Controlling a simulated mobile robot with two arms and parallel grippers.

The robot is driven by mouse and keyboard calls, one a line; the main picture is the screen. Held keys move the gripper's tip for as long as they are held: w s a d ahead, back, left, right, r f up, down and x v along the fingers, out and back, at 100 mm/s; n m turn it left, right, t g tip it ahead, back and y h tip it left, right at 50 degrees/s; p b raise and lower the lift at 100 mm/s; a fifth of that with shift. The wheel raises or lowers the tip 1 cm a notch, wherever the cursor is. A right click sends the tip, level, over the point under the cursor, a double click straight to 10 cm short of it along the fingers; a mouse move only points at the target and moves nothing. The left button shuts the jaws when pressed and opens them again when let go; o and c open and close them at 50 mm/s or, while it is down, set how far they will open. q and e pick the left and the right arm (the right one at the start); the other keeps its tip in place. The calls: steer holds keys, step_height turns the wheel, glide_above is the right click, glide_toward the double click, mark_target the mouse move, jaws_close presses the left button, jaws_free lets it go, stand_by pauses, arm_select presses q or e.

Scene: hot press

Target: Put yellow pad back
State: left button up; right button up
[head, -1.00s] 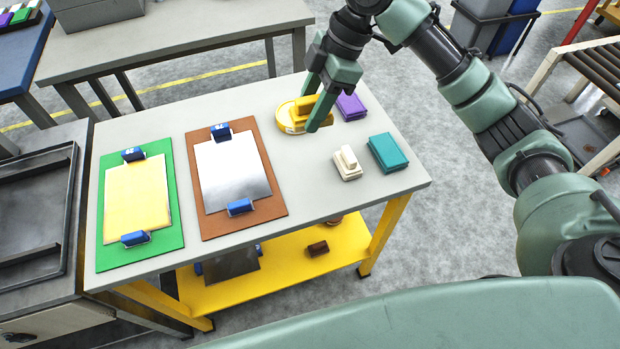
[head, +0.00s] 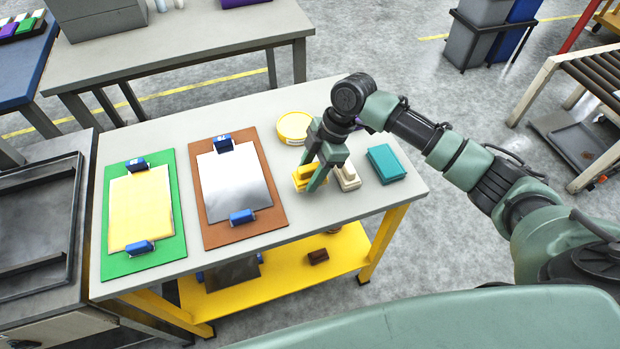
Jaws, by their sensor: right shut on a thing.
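The yellow pad (head: 304,179) is a small block with a raised grip on top. My right gripper (head: 316,176) is shut on it, just left of the white pad. I cannot tell whether its underside touches the table. A round yellow tin (head: 295,127) sits behind it, apart from the pad. The white pad (head: 348,177) is partly hidden by my gripper. A teal pad (head: 387,164) lies to its right. The purple pad is almost all hidden behind my right arm. My left gripper is not in view.
On the grey table (head: 260,252), a brown clipboard (head: 246,237) with a silver sheet and a green clipboard (head: 112,264) with a yellow sheet lie at the left. The yellow lower shelf (head: 285,283) holds a small brown block (head: 318,257). Another table (head: 190,45) stands behind.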

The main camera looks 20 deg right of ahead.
steer(key=shift+f, duration=1.7)
steer(key=o, duration=1.2)
steer(key=shift+f, duration=0.1)
steer(key=b+v, duration=0.1)
steer(key=v, duration=1.1)
